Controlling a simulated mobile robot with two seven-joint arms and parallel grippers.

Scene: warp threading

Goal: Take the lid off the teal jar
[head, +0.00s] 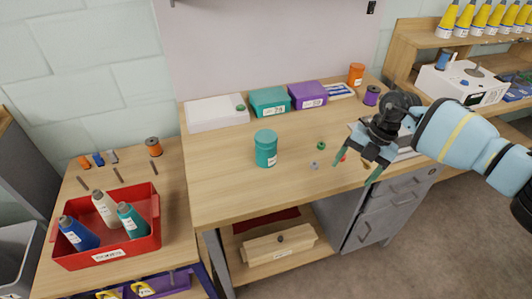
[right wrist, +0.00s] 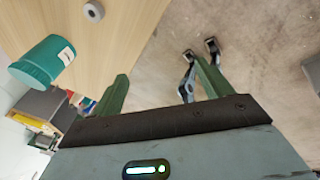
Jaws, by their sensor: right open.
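The teal jar (head: 265,149) stands upright on the wooden table, with its teal lid (head: 265,136) on top. It also shows tilted at the left of the right wrist view (right wrist: 42,62). My right gripper (head: 354,172) is open and empty, to the right of the jar and apart from it, near the table's right part. Its two green fingers (right wrist: 160,85) are spread in the right wrist view. My left gripper is not in view.
Small green (head: 321,146) and grey (head: 314,165) pieces lie between jar and gripper. Teal (head: 268,107) and purple (head: 308,100) boxes and a white case (head: 216,119) line the table's back. A red bin (head: 70,255) with bottles stands on the lower left table.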

